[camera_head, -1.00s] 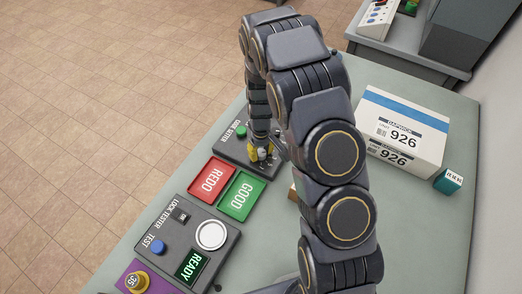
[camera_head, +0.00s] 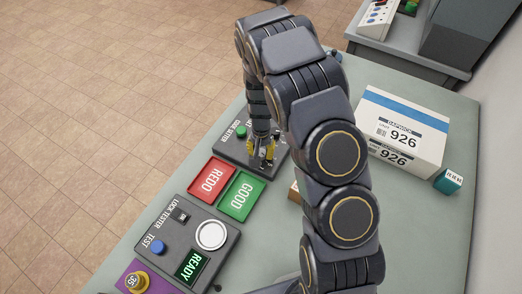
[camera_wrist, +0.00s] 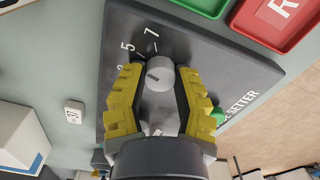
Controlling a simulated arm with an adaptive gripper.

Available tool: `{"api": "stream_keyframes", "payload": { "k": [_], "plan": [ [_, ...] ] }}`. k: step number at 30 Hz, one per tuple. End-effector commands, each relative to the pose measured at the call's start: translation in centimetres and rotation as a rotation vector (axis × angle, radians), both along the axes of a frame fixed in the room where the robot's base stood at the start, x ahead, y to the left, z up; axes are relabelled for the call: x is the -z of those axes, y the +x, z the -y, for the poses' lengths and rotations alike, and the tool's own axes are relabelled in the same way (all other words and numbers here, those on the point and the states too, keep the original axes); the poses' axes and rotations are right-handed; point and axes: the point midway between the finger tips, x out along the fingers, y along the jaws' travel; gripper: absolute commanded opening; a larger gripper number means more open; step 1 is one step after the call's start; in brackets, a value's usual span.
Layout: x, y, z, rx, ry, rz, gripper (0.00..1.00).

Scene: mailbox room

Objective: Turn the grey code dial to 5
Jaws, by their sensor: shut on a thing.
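The grey code dial (camera_wrist: 160,73) is a round knob on the dark code setter panel (camera_wrist: 230,62). In the wrist view it sits between the yellow fingertips of my gripper (camera_wrist: 158,82), which is shut on it. A short dark mark on the dial's face points toward the left side. Numerals 5 and 7 show beyond the dial at upper left; another numeral below the 5 is partly hidden by a finger. In the head view my gripper (camera_head: 261,151) reaches down onto the panel (camera_head: 232,150), and its fingers mostly cover the dial.
A green button (camera_head: 241,132) is on the same panel. Red REDO (camera_head: 211,180) and green GOOD (camera_head: 241,196) trays lie close in front. The lock tester (camera_head: 183,226) is nearer, its screen reading READY. A white 926 box (camera_head: 405,130) and teal block (camera_head: 448,181) stand at right.

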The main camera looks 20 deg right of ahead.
Motion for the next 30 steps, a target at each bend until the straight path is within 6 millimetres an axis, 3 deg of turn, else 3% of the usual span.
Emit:
{"api": "stream_keyframes", "payload": {
  "k": [21, 22, 24, 30],
  "plan": [
    [0.12, -0.10, -0.03, 0.078, 0.001, -0.003, 0.00],
    [0.13, -0.11, -0.03, 0.078, 0.000, -0.004, 0.34],
    [0.12, -0.11, -0.03, 0.078, 0.000, -0.004, 0.61],
    [0.06, -0.06, -0.02, 0.077, 0.000, -0.002, 0.61]
  ]
}}
